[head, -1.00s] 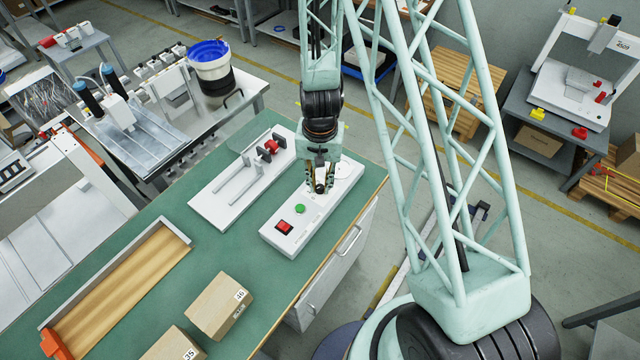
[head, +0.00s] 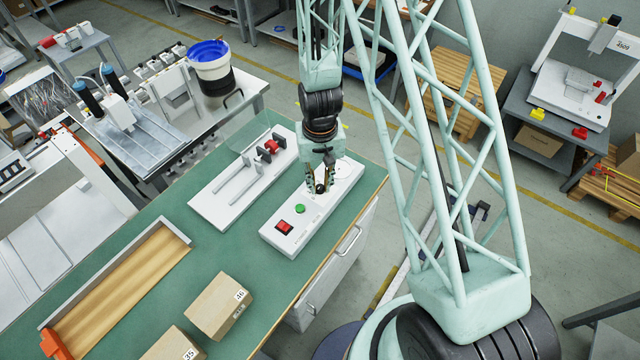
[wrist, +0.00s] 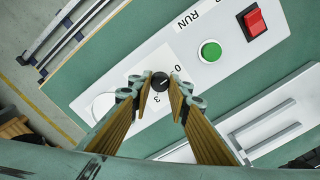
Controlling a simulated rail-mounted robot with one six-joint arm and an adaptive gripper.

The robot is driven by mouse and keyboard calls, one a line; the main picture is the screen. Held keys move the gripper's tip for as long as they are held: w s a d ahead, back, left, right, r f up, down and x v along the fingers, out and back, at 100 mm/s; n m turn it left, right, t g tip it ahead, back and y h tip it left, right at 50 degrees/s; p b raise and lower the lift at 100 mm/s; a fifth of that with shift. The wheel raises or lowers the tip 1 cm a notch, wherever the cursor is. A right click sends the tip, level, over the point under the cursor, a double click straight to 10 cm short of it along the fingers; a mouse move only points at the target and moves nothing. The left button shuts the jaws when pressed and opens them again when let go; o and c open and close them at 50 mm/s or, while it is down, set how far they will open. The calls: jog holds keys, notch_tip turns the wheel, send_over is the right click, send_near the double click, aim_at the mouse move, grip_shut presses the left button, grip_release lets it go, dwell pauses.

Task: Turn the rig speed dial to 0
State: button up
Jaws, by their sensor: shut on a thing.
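The rig speed dial (wrist: 160,82) is a small round black knob with a pale pointer line, on the white control box (head: 283,240). The wrist view shows a printed "0" to its upper right and a "3" below it. The pointer seems to lean toward the upper right, the "0" side, but it is too small to read exactly. My gripper (head: 320,187) points down at the far half of the box, shut on the dial with one finger on either side. The fingers (wrist: 157,86) partly cover the scale around it.
A green button (wrist: 210,51) and a red rocker switch (wrist: 254,22) sit on the same box, beside a "RUN" label. A white fixture plate (head: 215,205) with rods lies left of the box.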

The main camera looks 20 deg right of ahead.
aim_at(320, 187)
jog(key=o, duration=0.9)
jog(key=shift+r, duration=0.1)
jog(key=shift+r, duration=5.85)
jog(key=shift+r, duration=0.1)
